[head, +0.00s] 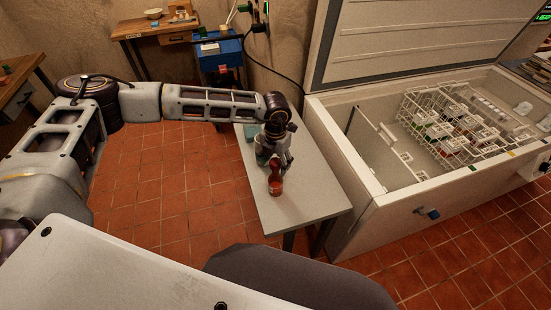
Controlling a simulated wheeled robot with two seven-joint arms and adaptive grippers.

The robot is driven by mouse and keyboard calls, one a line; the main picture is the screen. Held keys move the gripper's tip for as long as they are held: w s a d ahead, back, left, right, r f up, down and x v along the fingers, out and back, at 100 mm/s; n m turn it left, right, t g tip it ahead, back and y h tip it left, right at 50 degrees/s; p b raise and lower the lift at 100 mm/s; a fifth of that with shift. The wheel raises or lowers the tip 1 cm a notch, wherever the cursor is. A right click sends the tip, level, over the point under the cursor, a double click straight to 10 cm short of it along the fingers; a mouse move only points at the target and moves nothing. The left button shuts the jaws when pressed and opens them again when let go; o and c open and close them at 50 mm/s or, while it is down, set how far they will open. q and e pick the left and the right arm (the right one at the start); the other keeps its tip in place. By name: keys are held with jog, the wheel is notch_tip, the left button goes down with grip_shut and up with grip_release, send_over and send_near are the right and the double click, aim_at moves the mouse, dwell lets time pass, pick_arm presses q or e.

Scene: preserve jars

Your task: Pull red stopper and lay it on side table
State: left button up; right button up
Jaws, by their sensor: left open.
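A small pale side table (300,206) stands against the left side of the open chest freezer. A red, roughly cylindrical object (275,186) stands upright on it; at this size I cannot tell whether it is the red stopper or a jar. My left gripper (277,163) is open, pointing down over the table, just behind and above the red object. I cannot tell whether its fingers touch it. A teal item (262,157) is partly hidden by the gripper. My right gripper is out of view.
The open chest freezer (372,225) holds white wire baskets (455,125) and has a dark and blue fitting (430,213) low on its front. A blue cabinet (222,55) and wooden bench (150,27) stand behind. The near part of the side table is clear.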

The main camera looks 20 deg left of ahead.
aim_at(275, 161)
pick_arm(q)
jog(key=shift+c, duration=0.4)
jog(key=shift+c, duration=1.1)
jog(key=c, duration=0.9)
jog(key=shift+r, duration=0.55)
jog(key=shift+r+p, duration=0.65)
jog(key=shift+r, duration=0.5)
jog(key=shift+r, duration=0.3)
jog(key=shift+r+p, duration=0.45)
jog(key=shift+r, duration=0.35)
jog(key=shift+r+p, duration=0.35)
jog(key=shift+r, duration=0.75)
